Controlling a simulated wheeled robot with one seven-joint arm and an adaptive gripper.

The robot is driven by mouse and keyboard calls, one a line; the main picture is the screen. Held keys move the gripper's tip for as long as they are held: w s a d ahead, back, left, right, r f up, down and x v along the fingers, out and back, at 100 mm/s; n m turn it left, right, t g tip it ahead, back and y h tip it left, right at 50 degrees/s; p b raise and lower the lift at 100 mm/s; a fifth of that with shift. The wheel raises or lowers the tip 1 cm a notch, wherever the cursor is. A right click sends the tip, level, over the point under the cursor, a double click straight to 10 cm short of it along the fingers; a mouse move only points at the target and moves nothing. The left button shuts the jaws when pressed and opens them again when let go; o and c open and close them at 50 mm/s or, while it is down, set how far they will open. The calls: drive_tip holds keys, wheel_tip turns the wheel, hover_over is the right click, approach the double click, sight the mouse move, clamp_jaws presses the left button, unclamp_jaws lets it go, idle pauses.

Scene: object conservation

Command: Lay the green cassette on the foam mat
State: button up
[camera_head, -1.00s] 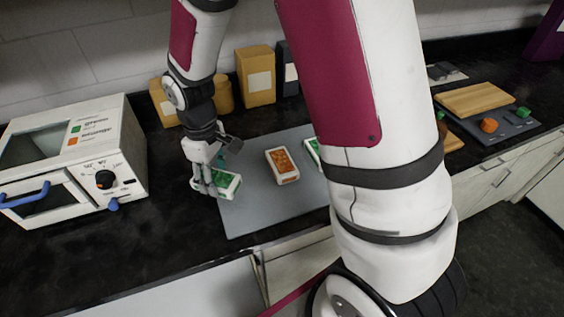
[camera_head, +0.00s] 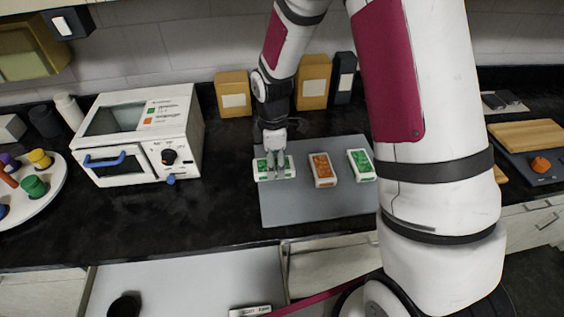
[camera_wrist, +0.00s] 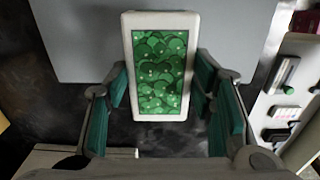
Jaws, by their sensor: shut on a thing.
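My gripper (camera_head: 274,172) is shut on a white-framed cassette with a green face (camera_head: 262,166). In the wrist view this green cassette (camera_wrist: 159,76) sits upright in the picture between the teal finger pads (camera_wrist: 160,100). Its far part overlaps the grey foam mat (camera_wrist: 80,45), and its near part shows against the dark counter. In the head view it is at the left edge of the grey mat (camera_head: 285,207); its height above the surface is hard to tell. An orange cassette (camera_head: 322,169) and a second green cassette (camera_head: 361,165) lie on the mat to the right.
A white oven-like appliance (camera_head: 140,135) stands left of the mat. Tan boxes (camera_head: 313,82) and a dark box (camera_head: 344,78) stand behind it. A round white tray (camera_head: 30,190) with coloured pieces is far left. The front of the mat is clear.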

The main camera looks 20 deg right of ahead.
drive_tip(key=shift+w+d+f, duration=0.1)
drive_tip(key=shift+w+d, duration=0.75)
drive_tip(key=shift+d, duration=0.05)
drive_tip(key=shift+w+d+f+p, duration=0.2)
drive_tip(key=shift+f+p, duration=0.05)
drive_tip(key=shift+f, duration=0.65)
drive_tip(key=shift+w+d+f+p, duration=0.15)
drive_tip(key=shift+f+p, duration=0.1)
drive_tip(key=shift+f, duration=0.65)
drive_tip(key=shift+f, duration=0.15)
drive_tip(key=o, duration=1.3)
